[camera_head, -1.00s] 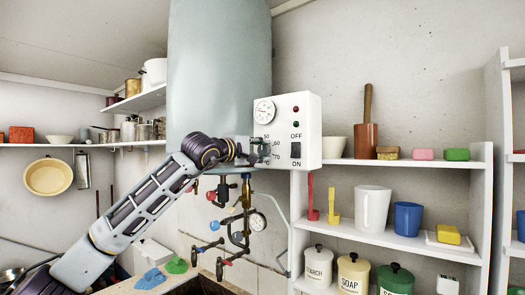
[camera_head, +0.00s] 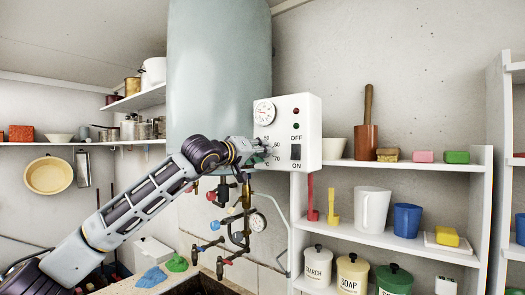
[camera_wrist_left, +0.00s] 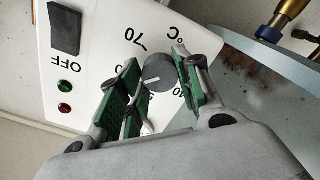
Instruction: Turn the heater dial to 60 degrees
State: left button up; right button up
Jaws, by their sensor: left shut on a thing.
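The heater's white control box (camera_head: 310,130) is fixed at the lower right of the large grey-green tank. Its dial (camera_wrist_left: 157,71) is a dark round knob with a white pointer line, seen in the left wrist view. The line points left in that view, toward a finger that hides part of the scale. The figure 70 shows above left of the dial, 40 below right. In the head view the left gripper (camera_head: 262,150) covers the dial. My right gripper is not seen.
A black switch (camera_head: 296,152) marked OFF and ON sits right of the dial, below two small lamps. A round gauge (camera_head: 265,112) is above. Pipes and valves (camera_head: 240,225) hang below the tank. Shelves (camera_head: 400,165) with jars and jugs stand at right.

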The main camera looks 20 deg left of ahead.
pick_arm(q)
jog(key=shift+s+r+m, duration=0.1)
jog(key=shift+r+m, duration=0.2)
jog(key=shift+m, duration=1)
jog(key=o, duration=1.1)
jog(key=shift+d, duration=0.15)
jog(key=shift+c, duration=0.2)
jog(key=shift+f, duration=0.15)
jog(key=v, duration=1.2)
jog(key=shift+d, duration=0.1)
